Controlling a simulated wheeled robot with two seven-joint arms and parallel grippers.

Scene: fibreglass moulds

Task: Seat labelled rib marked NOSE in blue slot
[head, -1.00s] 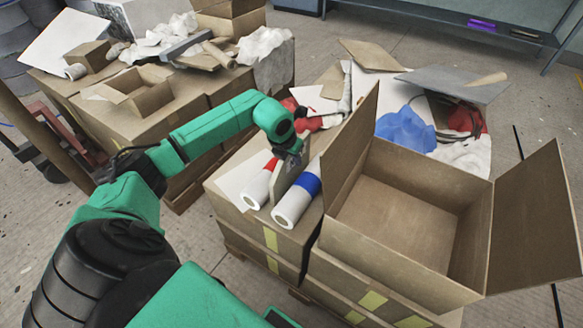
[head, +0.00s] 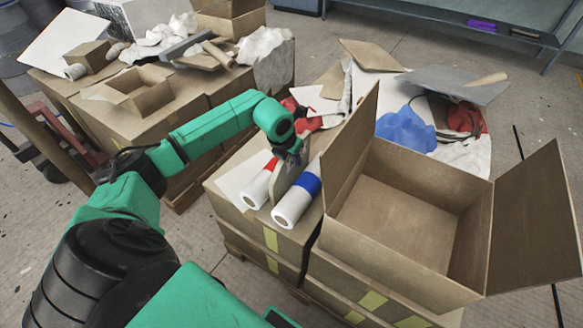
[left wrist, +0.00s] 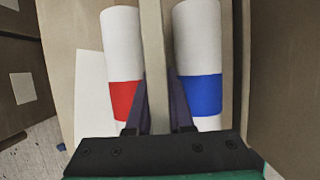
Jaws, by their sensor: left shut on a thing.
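My left gripper (head: 290,154) is shut on a thin tan upright panel, the rib (head: 282,182). In the left wrist view the rib (left wrist: 153,50) shows edge-on between the two dark fingers. It stands between a white roll with a red band (head: 260,187) on its left and a white roll with a blue band (head: 297,201) on its right. No NOSE lettering is readable. A blue slot cannot be made out; the blue band is the only blue marking close by. Whether the rib's lower edge touches anything is hidden. My right gripper is not in view.
The rolls lie on a cardboard carton (head: 228,203) with a white sheet. A large open box (head: 400,215) with raised flaps stands close on the right. Cluttered cartons (head: 125,125) stand at the left. Blue cloth (head: 405,130) and scraps lie behind.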

